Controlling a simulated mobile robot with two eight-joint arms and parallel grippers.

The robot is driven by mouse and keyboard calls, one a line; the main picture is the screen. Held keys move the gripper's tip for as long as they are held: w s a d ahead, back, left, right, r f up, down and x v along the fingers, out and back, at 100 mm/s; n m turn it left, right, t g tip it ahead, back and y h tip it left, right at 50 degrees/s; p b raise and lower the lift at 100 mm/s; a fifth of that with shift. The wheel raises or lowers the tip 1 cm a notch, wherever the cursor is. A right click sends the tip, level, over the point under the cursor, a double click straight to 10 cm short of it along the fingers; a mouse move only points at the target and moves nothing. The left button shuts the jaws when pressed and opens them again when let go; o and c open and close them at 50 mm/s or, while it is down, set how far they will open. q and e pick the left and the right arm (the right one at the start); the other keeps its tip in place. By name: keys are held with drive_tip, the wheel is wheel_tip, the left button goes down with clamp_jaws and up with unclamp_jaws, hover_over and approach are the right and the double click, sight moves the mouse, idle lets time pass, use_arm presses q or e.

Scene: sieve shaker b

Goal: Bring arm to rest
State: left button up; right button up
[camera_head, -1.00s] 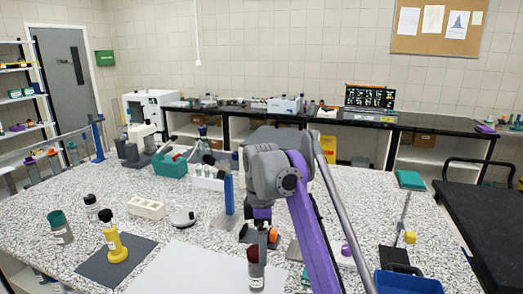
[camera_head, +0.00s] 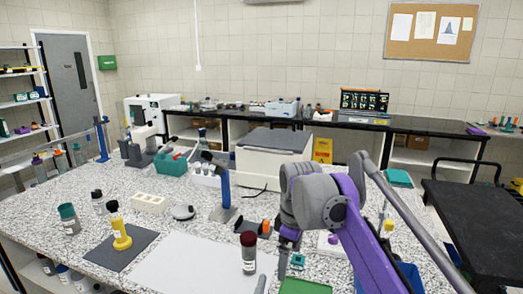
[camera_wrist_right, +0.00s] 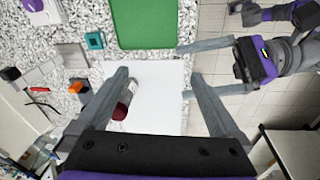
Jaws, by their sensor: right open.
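My right gripper (camera_head: 283,262) hangs below its purple and grey arm, right of the red-capped vial (camera_head: 248,252). The vial stands upright on the white sheet (camera_head: 185,265). In the right wrist view, the right gripper's two fingers (camera_wrist_right: 160,92) are spread wide and empty. The vial (camera_wrist_right: 122,111) shows beyond them, beside the left-hand finger and apart from the jaws. My left gripper (camera_wrist_right: 190,73) shows at the upper right of the wrist view, with its fingers apart and nothing between them.
A green mat (camera_head: 305,287) lies right of the sheet. A yellow holder (camera_head: 121,236) stands on a dark mat (camera_head: 110,258) at left. A blue stand (camera_head: 224,190) and a white boxy machine (camera_head: 262,165) are behind. A blue bin (camera_head: 408,272) is partly hidden by my arm.

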use_arm(q)
drive_tip(key=s+a+f+m+g+y, duration=0.1)
drive_tip(key=s+a+f+m+g, duration=0.5)
drive_tip(key=s+a+m, duration=0.4)
drive_tip(key=s+a+f+m+g+y, duration=0.2)
drive_tip(key=s+a+f+m+g, duration=0.4)
drive_tip(key=s+a+m, duration=0.4)
drive_tip(key=s+m+g, duration=0.1)
drive_tip(key=s+m, duration=0.1)
drive_tip(key=shift+f+m+p, duration=0.15)
drive_tip(key=shift+m+p, duration=0.15)
drive_tip(key=shift+p, duration=0.05)
use_arm(e)
drive_tip(key=s+d+f+m+t, duration=0.1)
drive_tip(key=s+d+f+m, duration=0.2)
drive_tip(key=s+f, duration=0.4)
drive_tip(key=s+d+f+m+t, duration=0.1)
drive_tip(key=s+d+f+m, duration=0.3)
drive_tip(key=s+f, duration=0.3)
drive_tip(key=s+d+f+m+t, duration=0.1)
drive_tip(key=s+d+f+m, duration=0.3)
drive_tip(key=s+f, duration=0.3)
drive_tip(key=s+m, duration=0.1)
drive_tip(key=s, duration=0.4)
drive_tip(key=shift+f+m+t, duration=0.25)
drive_tip(key=shift+m+t, duration=0.05)
drive_tip(key=shift+t, duration=0.1)
